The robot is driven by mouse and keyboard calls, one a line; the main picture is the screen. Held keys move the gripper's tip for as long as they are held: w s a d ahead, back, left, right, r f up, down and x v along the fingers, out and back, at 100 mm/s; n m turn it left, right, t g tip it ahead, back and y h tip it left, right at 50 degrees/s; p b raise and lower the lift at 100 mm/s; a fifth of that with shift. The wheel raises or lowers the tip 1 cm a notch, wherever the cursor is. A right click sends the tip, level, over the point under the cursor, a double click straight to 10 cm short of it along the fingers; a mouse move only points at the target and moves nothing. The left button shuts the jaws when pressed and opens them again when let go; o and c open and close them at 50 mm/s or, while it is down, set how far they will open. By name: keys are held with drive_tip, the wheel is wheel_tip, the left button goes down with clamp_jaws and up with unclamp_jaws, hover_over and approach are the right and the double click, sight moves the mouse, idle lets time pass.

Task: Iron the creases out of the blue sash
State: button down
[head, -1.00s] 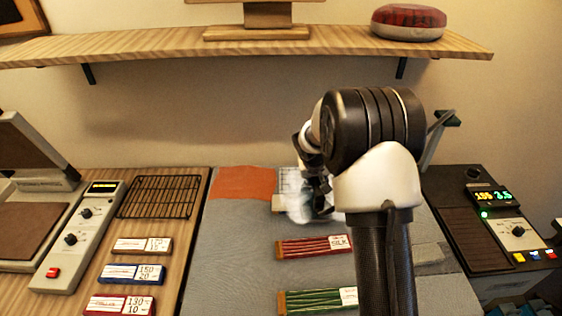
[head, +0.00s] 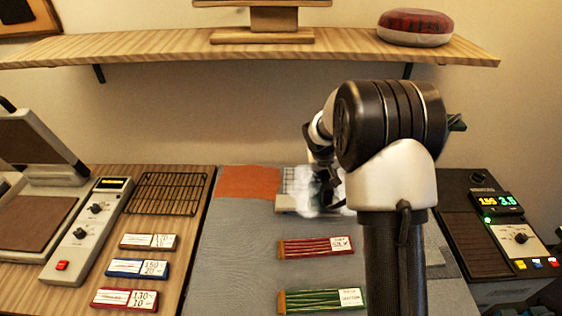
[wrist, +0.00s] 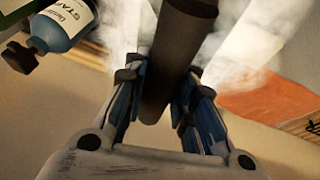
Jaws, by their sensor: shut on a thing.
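My gripper (wrist: 160,98) is shut around a dark round handle (wrist: 180,45) in the wrist view, with blue-lined fingers on both sides. The handle looks like the iron's; the iron's body is mostly hidden. White steam (wrist: 245,50) drifts around it. In the head view my gripper (head: 325,178) is low over the back of the grey-blue padded surface (head: 235,250), partly hidden by my arm and steam. I cannot pick out the blue sash clearly in either view.
An orange cloth (head: 248,182) lies at the back left of the pad. Red (head: 302,247) and green (head: 305,301) labelled bundles lie in front. A control unit (head: 490,230) reading 195 stands right. A heat press (head: 40,200) and rack (head: 165,194) are left. A starch bottle (wrist: 65,22) shows near my gripper.

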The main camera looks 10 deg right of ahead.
drive_tip(key=shift+w+r+p, duration=0.1)
drive_tip(key=shift+r+p, duration=1.15)
drive_tip(key=shift+r, duration=1.1)
drive_tip(key=shift+d+f+b, duration=0.1)
drive_tip(key=shift+d+b, duration=0.05)
drive_tip(key=shift+b, duration=0.2)
